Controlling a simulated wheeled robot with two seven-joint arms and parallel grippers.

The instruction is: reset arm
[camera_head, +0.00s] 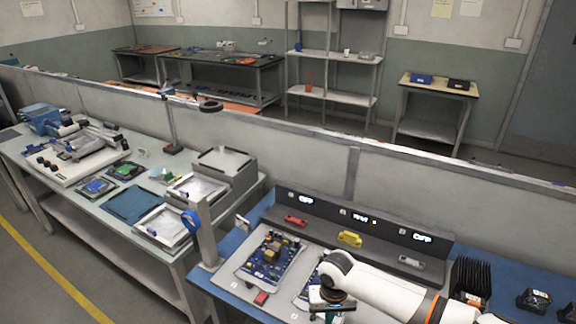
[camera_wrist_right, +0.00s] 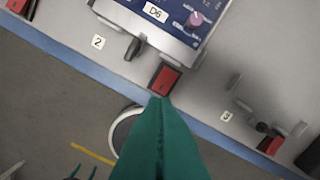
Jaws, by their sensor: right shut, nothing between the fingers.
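My right arm comes in from the right in the head view, with its gripper (camera_head: 329,314) low in the picture at the front of the blue workbench (camera_head: 215,283). In the right wrist view its green fingers (camera_wrist_right: 160,103) are pressed together and empty. Their tips appear just in front of a small red block (camera_wrist_right: 166,78) on the grey panel (camera_wrist_right: 125,68); contact cannot be told. A second board (camera_head: 308,285) is partly hidden by my right arm. My left gripper is not in view.
A dark rack (camera_head: 375,240) with red (camera_head: 296,220), yellow (camera_head: 349,238) and grey pieces (camera_head: 411,261) stands behind the boards. A black finned part (camera_head: 472,277) is at the right. A red block (camera_head: 261,298) lies at the panel's front. A low partition (camera_head: 300,150) runs behind the benches.

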